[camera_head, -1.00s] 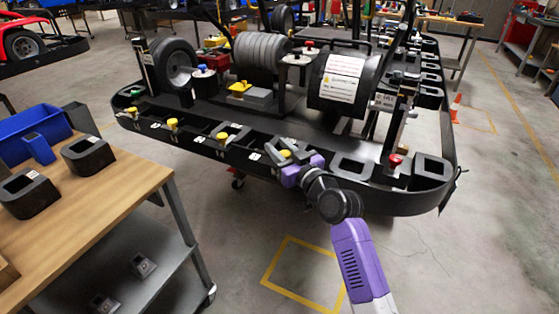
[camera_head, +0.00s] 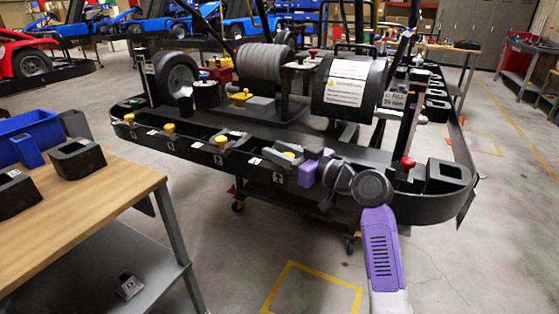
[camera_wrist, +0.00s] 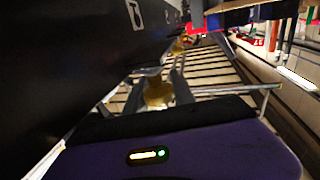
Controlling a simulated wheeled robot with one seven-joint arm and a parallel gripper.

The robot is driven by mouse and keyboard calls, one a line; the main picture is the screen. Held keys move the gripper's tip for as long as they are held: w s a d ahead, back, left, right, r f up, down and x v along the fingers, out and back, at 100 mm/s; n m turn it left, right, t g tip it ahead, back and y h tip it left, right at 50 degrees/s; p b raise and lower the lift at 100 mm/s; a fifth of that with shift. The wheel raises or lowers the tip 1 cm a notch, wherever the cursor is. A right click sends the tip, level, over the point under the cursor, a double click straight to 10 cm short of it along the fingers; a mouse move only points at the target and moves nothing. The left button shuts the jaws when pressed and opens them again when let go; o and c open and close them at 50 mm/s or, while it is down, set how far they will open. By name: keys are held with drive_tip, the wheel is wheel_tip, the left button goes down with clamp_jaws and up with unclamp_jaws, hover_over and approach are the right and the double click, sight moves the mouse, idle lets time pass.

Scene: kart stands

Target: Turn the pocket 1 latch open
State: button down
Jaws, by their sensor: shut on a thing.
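Yellow latch knobs stand in a row along the front rim of the black kart stand (camera_head: 430,206). The knob at my gripper (camera_head: 292,149) is the rightmost yellow latch (camera_head: 286,155), partly covered by the fingers. In the wrist view the same yellow latch (camera_wrist: 157,93) sits between the two dark fingers of my gripper (camera_wrist: 160,78), which is shut on it. Three other yellow latches (camera_head: 221,141) (camera_head: 169,128) (camera_head: 129,118) stand to the left, clear of my gripper. The pocket numbers are too small to read, and the latch's turn angle is hard to tell.
Open black pockets (camera_head: 448,174) and a red knob (camera_head: 407,163) on a post lie right of my gripper. A wooden workbench (camera_head: 100,205) with black blocks and a blue bin (camera_head: 30,128) stands at the left. The floor in front is open.

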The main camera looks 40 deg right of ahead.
drive_tip(key=shift+a+n+y+b, duration=0.2)
drive_tip(key=shift+n+y+b, duration=0.4)
drive_tip(key=shift+y+b, duration=0.25)
drive_tip(key=c, duration=1.1)
unclamp_jaws()
drive_tip(key=shift+o, duration=0.2)
drive_tip(key=v, duration=0.8)
drive_tip(key=shift+p, duration=0.35)
drive_tip(key=shift+w+r, duration=0.1)
drive_tip(key=shift+r, duration=0.1)
drive_tip(key=shift+c, duration=0.2)
